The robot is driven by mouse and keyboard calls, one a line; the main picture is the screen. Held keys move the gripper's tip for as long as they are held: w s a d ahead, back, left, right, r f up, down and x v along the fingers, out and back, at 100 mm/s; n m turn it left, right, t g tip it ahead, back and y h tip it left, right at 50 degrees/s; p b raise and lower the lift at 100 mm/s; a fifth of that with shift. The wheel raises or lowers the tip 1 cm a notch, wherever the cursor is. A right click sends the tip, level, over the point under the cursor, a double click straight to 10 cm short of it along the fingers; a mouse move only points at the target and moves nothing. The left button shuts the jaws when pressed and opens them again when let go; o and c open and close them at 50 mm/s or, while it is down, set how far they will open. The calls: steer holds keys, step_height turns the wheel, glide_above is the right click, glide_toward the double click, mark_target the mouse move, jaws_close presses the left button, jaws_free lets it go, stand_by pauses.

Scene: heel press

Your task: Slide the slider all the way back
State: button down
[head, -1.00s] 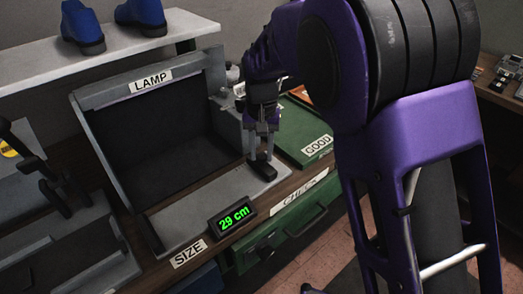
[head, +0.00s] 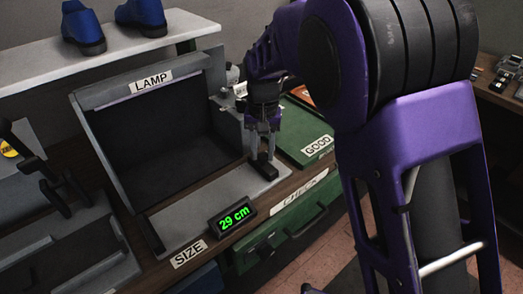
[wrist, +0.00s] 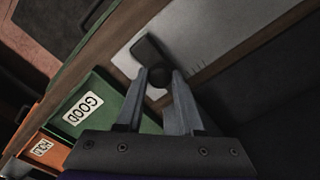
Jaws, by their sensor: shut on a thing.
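The slider is a small black block with a knob (head: 264,170), on the right end of the grey plate (head: 190,205) in front of the box labelled LAMP. It also shows in the wrist view (wrist: 149,47), with its round knob between my fingertips. My gripper (head: 262,153) reaches down from above and is shut on the slider's knob. In the wrist view, my gripper (wrist: 159,78) has one finger on each side of the knob.
The dark open LAMP box (head: 150,130) stands behind and left of the plate. A green GOOD tray (head: 308,130) lies to the right. A green CHECK drawer (head: 290,222) is below the front edge. Blue shoes (head: 83,28) stand on a white shelf behind.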

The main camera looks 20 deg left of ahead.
steer(key=w, duration=0.1)
steer(key=w+d, duration=0.1)
steer(key=shift+w+d+p, duration=0.2)
steer(key=shift+w+p, duration=0.15)
steer(key=shift+w, duration=0.05)
steer(key=c, duration=0.5)
jaws_free()
steer(key=shift+c, duration=0.2)
step_height(320, 180, up, 18)
steer(key=p, duration=0.2)
steer(key=shift+f, duration=0.25)
